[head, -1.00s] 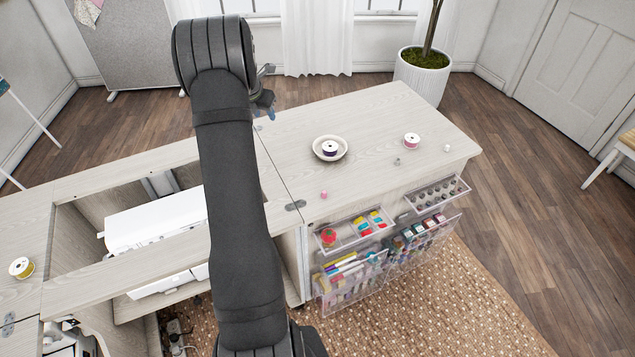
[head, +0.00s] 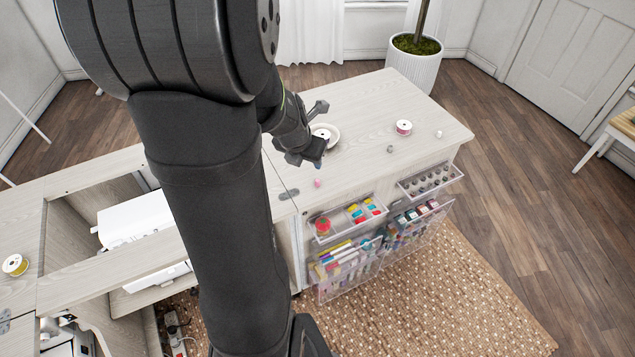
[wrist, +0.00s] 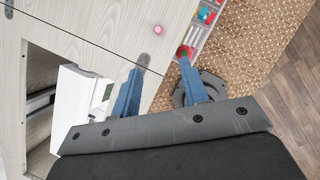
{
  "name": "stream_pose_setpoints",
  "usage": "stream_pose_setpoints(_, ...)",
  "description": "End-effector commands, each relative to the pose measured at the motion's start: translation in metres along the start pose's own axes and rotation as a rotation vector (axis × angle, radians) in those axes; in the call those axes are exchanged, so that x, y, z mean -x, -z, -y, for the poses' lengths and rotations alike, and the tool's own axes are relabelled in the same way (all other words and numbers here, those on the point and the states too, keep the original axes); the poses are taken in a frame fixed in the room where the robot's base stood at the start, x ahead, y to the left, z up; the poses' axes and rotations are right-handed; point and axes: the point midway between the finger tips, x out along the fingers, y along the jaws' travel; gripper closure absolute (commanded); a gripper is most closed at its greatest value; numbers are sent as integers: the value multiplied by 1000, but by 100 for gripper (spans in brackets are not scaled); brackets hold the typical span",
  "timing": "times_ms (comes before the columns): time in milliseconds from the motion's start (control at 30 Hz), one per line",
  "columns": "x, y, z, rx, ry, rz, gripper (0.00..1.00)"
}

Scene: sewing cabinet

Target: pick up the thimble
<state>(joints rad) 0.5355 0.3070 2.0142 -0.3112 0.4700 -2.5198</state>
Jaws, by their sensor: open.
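Two small things on the cabinet top could be the thimble, and I cannot tell which it is. A small grey piece (head: 390,149) stands right of the dish. A small pink round piece (head: 317,183) lies near the front edge, by the hinge; it also shows in the wrist view (wrist: 158,29), beyond my fingertips. My gripper (head: 313,153) is above the cabinet top, partly in front of the dish. In the wrist view my gripper (wrist: 160,68) has its two blue fingers apart, with nothing between them.
A white dish (head: 336,139) with a spool stands behind my gripper. A red-and-white spool (head: 404,127) and a small white piece (head: 439,134) are farther right. Clear trays (head: 347,222) hang off the front. A white sewing machine (head: 133,226) sits in the left opening.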

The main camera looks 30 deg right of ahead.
Motion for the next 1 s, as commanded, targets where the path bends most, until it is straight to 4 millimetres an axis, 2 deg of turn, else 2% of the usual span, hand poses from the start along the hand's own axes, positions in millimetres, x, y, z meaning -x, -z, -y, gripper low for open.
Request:
stream_pose_setpoints(600,-92,1,0,1,1,-5,59)
stream_pose_setpoints(800,-110,0,-1,-1,0,-2,59)
stream_pose_setpoints(1000,-118,0,-1,-1,0,-3,59)
